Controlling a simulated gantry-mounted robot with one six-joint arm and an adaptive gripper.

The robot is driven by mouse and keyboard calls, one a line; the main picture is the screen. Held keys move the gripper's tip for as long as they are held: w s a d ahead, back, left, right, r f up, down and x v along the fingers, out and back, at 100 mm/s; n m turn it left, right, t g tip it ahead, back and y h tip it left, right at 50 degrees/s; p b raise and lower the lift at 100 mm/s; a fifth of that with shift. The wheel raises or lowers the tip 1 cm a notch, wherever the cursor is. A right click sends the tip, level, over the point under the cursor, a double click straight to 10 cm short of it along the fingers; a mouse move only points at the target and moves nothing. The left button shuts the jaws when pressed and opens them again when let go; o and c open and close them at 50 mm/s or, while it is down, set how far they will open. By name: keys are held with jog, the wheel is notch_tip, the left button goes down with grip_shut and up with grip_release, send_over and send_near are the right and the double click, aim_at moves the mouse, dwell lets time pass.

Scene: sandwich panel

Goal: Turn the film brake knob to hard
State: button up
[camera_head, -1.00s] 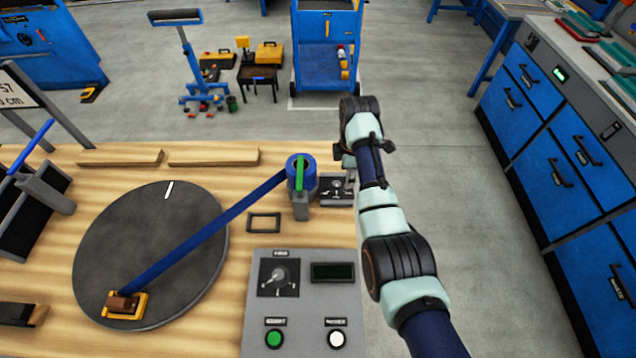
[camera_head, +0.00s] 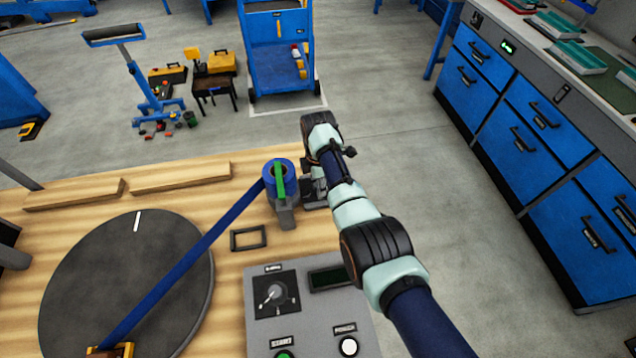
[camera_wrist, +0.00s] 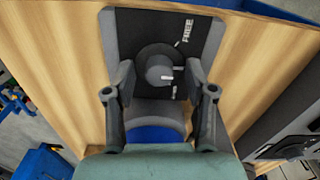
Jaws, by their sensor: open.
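The film brake knob (camera_wrist: 157,68) is a grey round knob on a dark plate in the wrist view. A white FREE label (camera_wrist: 185,31) lies above and right of it. A pale mark shows at the knob's lower right, and another is partly visible below. My gripper (camera_wrist: 162,74) is open, with one finger on each side of the knob; I cannot tell whether they touch it. In the head view the brake unit (camera_head: 315,193) is largely hidden behind my arm, beside the blue film roll (camera_head: 269,173).
The control panel (camera_head: 323,310) with a dial and buttons stands in front of the brake. Blue film stretches left across the dark turntable (camera_head: 100,255). Blue drawers (camera_head: 510,135) stand at the right. Open floor lies between them and the wooden table.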

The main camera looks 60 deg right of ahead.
grip_shut()
jog(key=shift+r+m, duration=0.1)
jog(key=shift+m, duration=0.2)
jog(key=m+p, duration=0.1)
jog(key=m, duration=0.3)
jog(key=shift+m+p, duration=0.3)
jog(key=shift+m, duration=0.1)
jog(key=m, duration=0.6)
jog(key=shift+p, duration=0.3)
jog(key=shift+m, duration=0.3)
